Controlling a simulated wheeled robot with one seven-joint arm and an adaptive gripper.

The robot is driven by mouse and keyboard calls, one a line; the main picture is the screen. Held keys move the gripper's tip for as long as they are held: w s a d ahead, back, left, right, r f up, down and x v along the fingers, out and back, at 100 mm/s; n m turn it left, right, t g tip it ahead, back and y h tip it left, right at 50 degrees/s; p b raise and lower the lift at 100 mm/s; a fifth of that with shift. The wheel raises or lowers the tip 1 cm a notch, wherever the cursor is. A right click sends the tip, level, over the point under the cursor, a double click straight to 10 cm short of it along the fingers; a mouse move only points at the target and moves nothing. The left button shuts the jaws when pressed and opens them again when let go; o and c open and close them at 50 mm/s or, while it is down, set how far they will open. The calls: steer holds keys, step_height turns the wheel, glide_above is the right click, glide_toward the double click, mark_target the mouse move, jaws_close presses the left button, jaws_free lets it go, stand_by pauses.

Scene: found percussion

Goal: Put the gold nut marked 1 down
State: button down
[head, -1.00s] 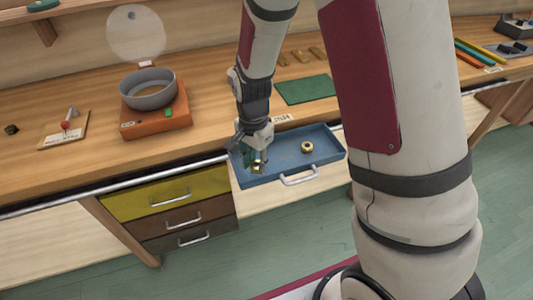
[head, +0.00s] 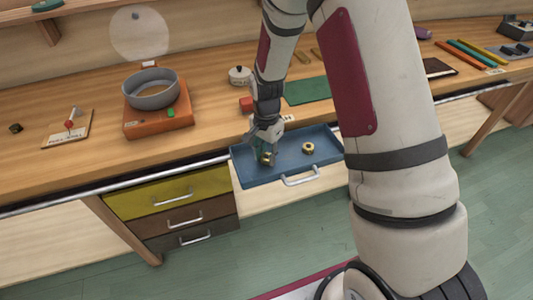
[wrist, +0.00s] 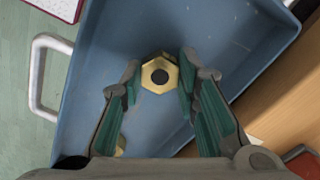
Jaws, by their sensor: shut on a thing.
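My gripper (head: 267,155) is inside the left part of the open blue drawer tray (head: 232,167), pointing down. It is shut on a gold hexagonal nut (wrist: 147,82) with a dark round hole, seen between the fingertips in the wrist view. In the head view the held nut (head: 268,159) is small, low in the tray; I cannot tell whether it touches the floor. A second gold nut (head: 308,147) lies in the tray to the right; a sliver of gold, likely this nut (wrist: 120,147), shows behind my left finger in the wrist view. No number is legible.
The tray's front has a pale handle (head: 300,181). Bare tray floor lies around the held nut. Behind are a red block (head: 246,104), a white lidded pot (head: 240,76) and a green mat (head: 307,91).

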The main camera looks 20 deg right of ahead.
mark_target(266, 157)
steer(key=shift+f, duration=0.1)
steer(key=c, duration=1.2)
jaws_free()
step_height(266, 157, up, 12)
steer(key=s+r+n+t, duration=0.2)
steer(key=s+r+n, duration=0.3)
steer(key=s+r, duration=0.7)
steer(key=s+r+n+t, duration=0.1)
steer(key=s+r+n, duration=0.1)
steer(key=s, duration=0.2)
steer(key=s+r+n, duration=0.2)
steer(key=s, duration=0.3)
steer(key=s+r+n+t, duration=0.1)
steer(key=s+r+n, duration=0.1)
steer(key=s+n, duration=0.1)
steer(key=shift+s+d+r+t, duration=0.1)
steer(key=shift+s+t, duration=0.05)
steer(key=shift+s, duration=0.25)
steer(key=shift+s+d+r+t, duration=0.1)
steer(key=shift+s+t, duration=0.05)
steer(key=shift+s, duration=0.2)
